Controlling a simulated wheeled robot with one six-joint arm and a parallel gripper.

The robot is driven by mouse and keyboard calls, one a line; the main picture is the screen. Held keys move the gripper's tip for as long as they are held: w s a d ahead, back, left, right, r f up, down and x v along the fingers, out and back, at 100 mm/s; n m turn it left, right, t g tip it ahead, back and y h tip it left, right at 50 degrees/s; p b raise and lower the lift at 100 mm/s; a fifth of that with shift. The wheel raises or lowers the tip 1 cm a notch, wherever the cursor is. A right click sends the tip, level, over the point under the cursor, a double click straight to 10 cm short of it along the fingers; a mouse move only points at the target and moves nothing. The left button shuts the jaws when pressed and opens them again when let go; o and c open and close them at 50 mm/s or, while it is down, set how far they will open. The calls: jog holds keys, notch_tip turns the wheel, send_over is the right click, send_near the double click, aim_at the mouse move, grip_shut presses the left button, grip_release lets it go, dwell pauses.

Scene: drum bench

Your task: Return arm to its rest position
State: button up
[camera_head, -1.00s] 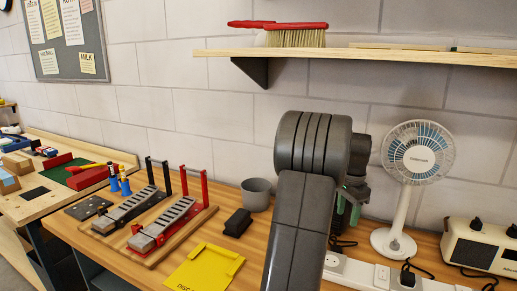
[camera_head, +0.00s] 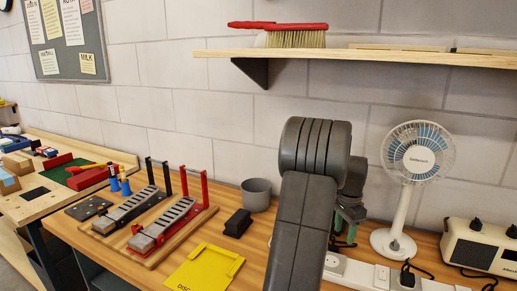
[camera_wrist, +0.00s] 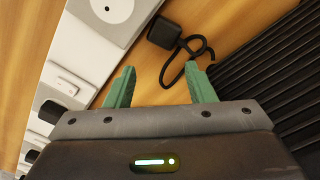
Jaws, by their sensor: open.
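A black plug (camera_wrist: 164,33) lies on the wooden bench in the wrist view, beyond my fingertips and apart from them. Its black cable (camera_wrist: 188,62) loops toward a black ribbed body at the right, which looks like the fan heater (camera_wrist: 285,85). My gripper (camera_wrist: 160,82) is open, with its green fingers spread and only bare wood and some cable between them. In the head view my gripper (camera_head: 346,232) is low over the bench, partly hidden behind my arm. My arm hides the heater there.
A white power strip (camera_head: 345,272) runs along the bench's front right, with a black plug (camera_head: 407,278) in it. A white fan (camera_head: 397,240) and a radio (camera_head: 485,247) stand behind.

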notch_tip(320, 180, up, 12)
jog(key=s+a+f+m+p, duration=0.1)
jog(key=s+f+m+p, duration=0.1)
jog(key=f+m, duration=0.1)
jog(key=s+a+f+m+p, duration=0.2)
jog(key=m+p, duration=0.1)
jog(key=s+a+f+m+p, duration=0.2)
jog(key=f+m+p, duration=0.1)
jog(key=shift+f, duration=0.55)
jog(key=shift+f+b, duration=0.1)
jog(key=shift+b, duration=0.2)
